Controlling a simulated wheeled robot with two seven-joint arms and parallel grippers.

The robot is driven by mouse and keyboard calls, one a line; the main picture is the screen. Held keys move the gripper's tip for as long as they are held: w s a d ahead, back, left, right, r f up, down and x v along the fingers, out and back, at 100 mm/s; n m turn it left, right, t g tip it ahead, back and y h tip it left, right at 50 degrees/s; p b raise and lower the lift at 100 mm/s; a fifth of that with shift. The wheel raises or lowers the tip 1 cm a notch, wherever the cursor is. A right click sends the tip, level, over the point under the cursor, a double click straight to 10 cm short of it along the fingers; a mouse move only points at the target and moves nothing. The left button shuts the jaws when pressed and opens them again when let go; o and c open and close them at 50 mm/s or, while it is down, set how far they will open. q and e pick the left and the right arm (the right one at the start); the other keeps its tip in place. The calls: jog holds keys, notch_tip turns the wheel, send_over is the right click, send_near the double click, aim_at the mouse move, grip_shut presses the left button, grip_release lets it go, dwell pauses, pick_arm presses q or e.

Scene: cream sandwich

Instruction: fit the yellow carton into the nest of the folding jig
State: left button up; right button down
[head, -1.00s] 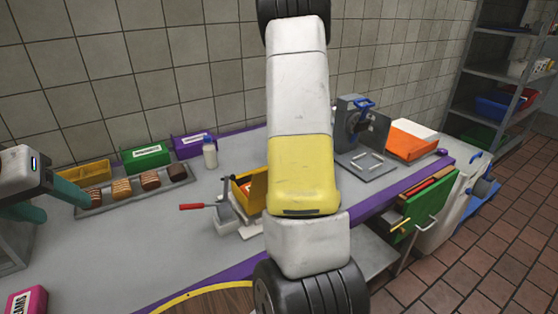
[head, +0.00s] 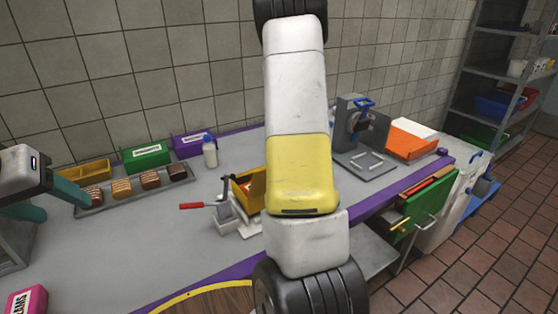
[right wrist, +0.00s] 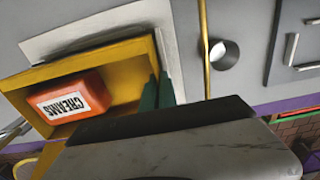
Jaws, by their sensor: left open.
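The yellow carton (head: 256,186) stands open near the middle of the counter, partly hidden behind my right arm in the head view. In the right wrist view the carton (right wrist: 133,59) holds an orange block labelled CREAMS (right wrist: 75,103). My right gripper's green fingertips (right wrist: 157,92) are close together at the carton's side wall; whether they grip it is unclear. A grey plate with pale raised bars (head: 370,163), perhaps the jig's nest, lies to the right; it also shows in the right wrist view (right wrist: 284,65). My left gripper (head: 62,204) is open by the chocolate tray, apparently empty.
A tray (head: 95,210) with several chocolate pieces lies at left, before yellow, green and purple bins (head: 146,156). An orange-and-white box (head: 410,140) sits at right.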

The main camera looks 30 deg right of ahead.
jog(key=shift+f, duration=1.3)
jog(key=shift+r, duration=0.15)
jog(key=shift+r, duration=0.85)
jog(key=shift+f, duration=0.95)
dwell(1.2)
jog(key=c, duration=1.6)
grip_release()
notch_tip(320, 180, up, 8)
jog(key=shift+f, duration=0.15)
